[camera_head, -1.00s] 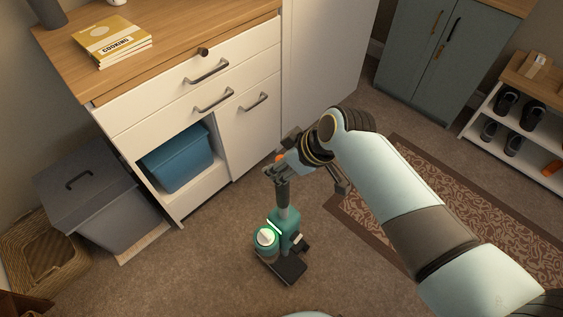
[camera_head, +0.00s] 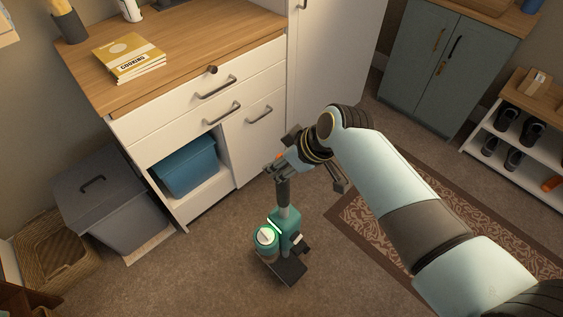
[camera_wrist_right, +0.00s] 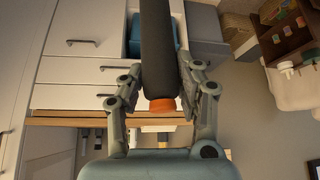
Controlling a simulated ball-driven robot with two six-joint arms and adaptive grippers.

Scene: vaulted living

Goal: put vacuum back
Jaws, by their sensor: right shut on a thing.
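The vacuum (camera_head: 283,228) is a teal upright stick cleaner with a dark grey handle and a dark flat foot. It stands nearly upright over the carpet in front of the white cabinet; I cannot tell whether its foot touches the floor. My right gripper (camera_head: 280,171) is shut on the top of its handle. In the right wrist view the dark handle (camera_wrist_right: 158,50), with an orange end, runs between the two fingers of the right gripper (camera_wrist_right: 165,80). My left gripper is not in view.
The white cabinet (camera_head: 262,150) has a wooden top with books (camera_head: 130,60) and an open niche with a blue bin (camera_head: 186,165). A grey lidded bin (camera_head: 110,200) and wicker basket (camera_head: 55,250) stand left. A patterned rug (camera_head: 440,215), grey-blue cupboard (camera_head: 440,60) and shoe rack (camera_head: 515,130) are right.

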